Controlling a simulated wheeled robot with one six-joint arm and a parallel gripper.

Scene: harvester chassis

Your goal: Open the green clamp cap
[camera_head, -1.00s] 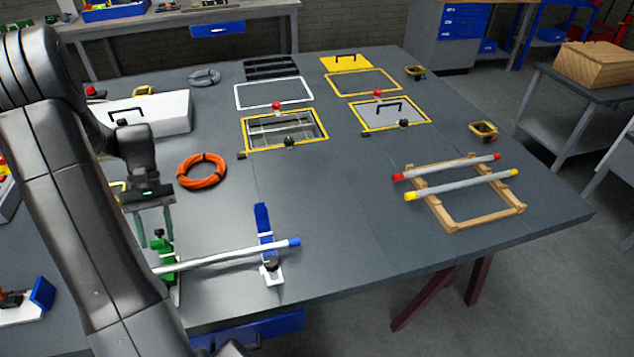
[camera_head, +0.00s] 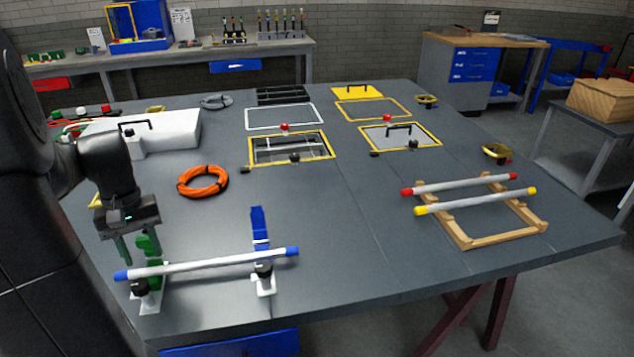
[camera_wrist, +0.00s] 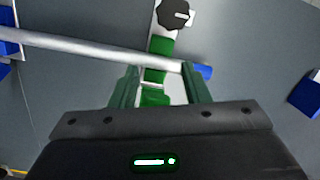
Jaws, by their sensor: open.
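The green clamp (camera_head: 148,245) stands at the front left of the table, with a black knob (camera_head: 140,288) at its foot. A white rod with blue ends (camera_head: 200,264) lies across it and the blue clamp (camera_head: 259,228). In the wrist view the rod (camera_wrist: 95,51) crosses uncovered over the green clamp (camera_wrist: 155,75); green parts show on both sides of it. My gripper (camera_head: 136,250) is over the green clamp. In the wrist view its green fingers (camera_wrist: 160,82) are apart, with the clamp's green part between them. I cannot tell whether they touch it. The blue clamp's arm stands raised.
An orange cable coil (camera_head: 203,181) and a white case (camera_head: 165,132) lie behind the clamps. Framed openings (camera_head: 290,148) are farther back. A wooden rack (camera_head: 490,240) with two rods is at the right. The table between the blue clamp and the rack is clear.

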